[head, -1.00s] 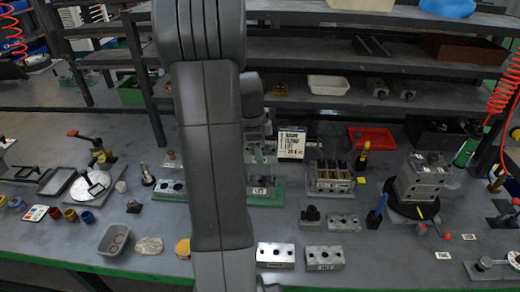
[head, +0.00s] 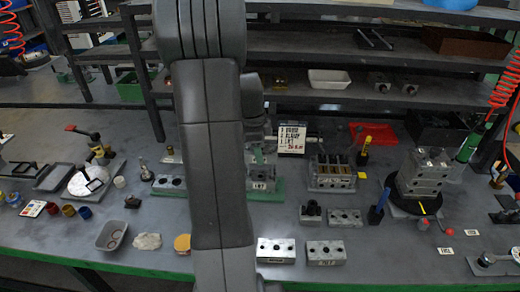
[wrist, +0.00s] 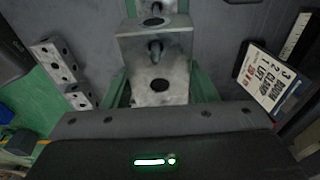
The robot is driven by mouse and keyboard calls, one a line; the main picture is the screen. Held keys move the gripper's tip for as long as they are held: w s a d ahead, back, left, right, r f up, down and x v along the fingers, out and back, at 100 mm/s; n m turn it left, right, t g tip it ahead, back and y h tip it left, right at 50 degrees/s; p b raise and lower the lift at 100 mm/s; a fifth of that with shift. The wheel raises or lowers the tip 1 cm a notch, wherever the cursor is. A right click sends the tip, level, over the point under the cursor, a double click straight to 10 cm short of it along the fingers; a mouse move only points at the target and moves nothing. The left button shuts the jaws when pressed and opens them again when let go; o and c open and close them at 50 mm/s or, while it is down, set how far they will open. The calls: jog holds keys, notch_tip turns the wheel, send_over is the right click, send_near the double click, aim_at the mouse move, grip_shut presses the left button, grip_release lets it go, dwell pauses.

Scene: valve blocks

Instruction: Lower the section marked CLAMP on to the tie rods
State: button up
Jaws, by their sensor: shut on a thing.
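My gripper (wrist: 160,105) shows at the bottom of the wrist view as a dark body with a green light. It is shut on a grey metal section (wrist: 158,70) with a round hole in its face. No label is readable on it, so I cannot tell from the pictures that it is the CLAMP one. Green fixture parts (wrist: 203,85) show on both sides below it. A block lettered "LET" (head: 260,186) sits on the green fixture plate (head: 272,197). I cannot make out the tie rods clearly.
An order card (head: 291,138) stands behind the fixture and shows in the wrist view (wrist: 268,80). Two loose sections (head: 276,250) (head: 326,253) lie at the front. A valve stack (head: 424,175) stands on a turntable at right. A drilled block (wrist: 60,60) lies left of the fixture.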

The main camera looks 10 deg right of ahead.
jog(key=shift+f+b, duration=2)
jog(key=shift+f, duration=0.65)
jog(key=o, duration=1.4)
jog(key=r, duration=0.4)
jog(key=a+r, duration=0.1)
jog(key=r, duration=0.4)
jog(key=a+r, duration=0.1)
jog(key=r, duration=0.3)
jog(key=shift+w+r, duration=0.25)
jog(key=shift+r, duration=0.1)
jog(key=shift+f, duration=0.15)
